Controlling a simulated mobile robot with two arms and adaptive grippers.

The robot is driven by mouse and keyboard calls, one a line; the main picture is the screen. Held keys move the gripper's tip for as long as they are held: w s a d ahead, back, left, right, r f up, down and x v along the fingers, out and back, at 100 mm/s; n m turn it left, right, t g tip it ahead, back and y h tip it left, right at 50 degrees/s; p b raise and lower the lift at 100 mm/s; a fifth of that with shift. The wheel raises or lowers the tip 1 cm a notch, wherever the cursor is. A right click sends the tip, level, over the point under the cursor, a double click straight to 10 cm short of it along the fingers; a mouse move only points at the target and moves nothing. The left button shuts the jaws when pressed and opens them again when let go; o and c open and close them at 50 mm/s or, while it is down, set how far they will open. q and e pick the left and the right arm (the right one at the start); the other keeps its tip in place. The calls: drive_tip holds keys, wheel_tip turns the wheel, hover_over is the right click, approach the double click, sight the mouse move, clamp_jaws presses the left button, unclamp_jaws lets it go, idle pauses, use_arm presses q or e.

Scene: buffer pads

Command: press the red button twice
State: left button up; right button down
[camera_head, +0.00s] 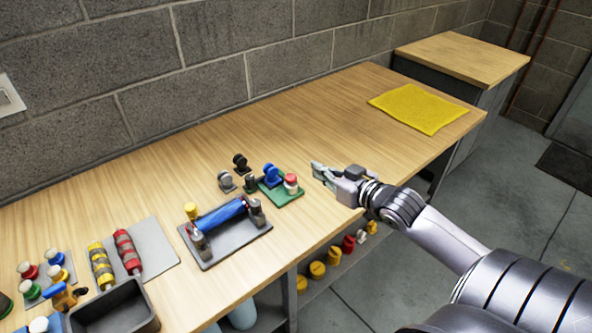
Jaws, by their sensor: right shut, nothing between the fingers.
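The red button (291,179) is a small red-topped knob with a pale collar. It stands on a green base plate (284,194) near the middle of the bench, beside a blue knob (271,174). My right gripper (314,170) is shut and empty. In the picture its fingertips are just to the right of the red button and point left towards it. A small gap shows between them, and I cannot tell their exact height over the bench. My left gripper is not in view.
Dark and grey knobs (226,181) stand left of the green plate. A grey tray with a blue cylinder (222,214) lies nearer. Red and yellow rollers, more buttons and a dark bin (115,309) fill the left end. A yellow cloth (420,108) lies at the far right; bench between is clear.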

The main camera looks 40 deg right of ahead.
hover_over(291, 180)
drive_tip(key=d, duration=0.2)
wheel_tip(291, 180, down, 2)
drive_tip(key=f, duration=0.3)
drive_tip(key=shift+s+a+p, duration=0.2)
drive_tip(key=shift+a+p, duration=0.1)
drive_tip(key=shift+p, duration=0.05)
drive_tip(key=shift+s+f, duration=0.1)
drive_tip(key=shift+f, duration=0.7)
drive_tip(key=shift+f, duration=0.1)
